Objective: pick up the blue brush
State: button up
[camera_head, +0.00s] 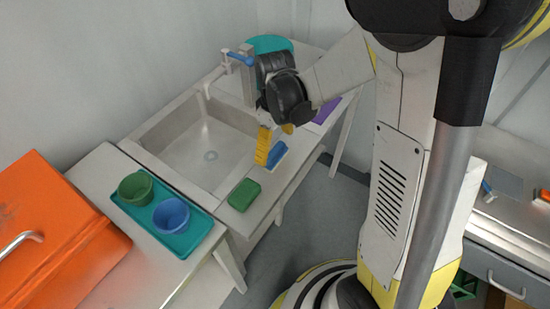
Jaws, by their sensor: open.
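A blue object that looks like the brush (278,153) lies on the front rim of the sink counter, to the right of the basin. My gripper (274,146) is open and points down just above and beside it. One yellow finger is on the basin side of it, and the other yellow finger shows only partly behind. My gripper hides part of the counter behind the brush. I cannot tell whether a finger touches the brush.
A green sponge (244,194) lies on the rim nearer the camera. A teal tray (196,238) holds a green cup (135,188) and a blue cup (171,216). The sink basin (193,158) is empty. A purple item (326,110) lies farther back. An orange box (60,240) stands left.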

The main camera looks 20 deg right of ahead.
aim_at(275, 150)
notch_tip(275, 150, down, 3)
jog(key=shift+w+f+b, duration=0.1)
jog(key=shift+f+b, duration=0.05)
jog(key=shift+b, duration=0.3)
jog(key=shift+c, duration=0.3)
jog(key=c, duration=1.2)
jog(key=shift+o, duration=0.2)
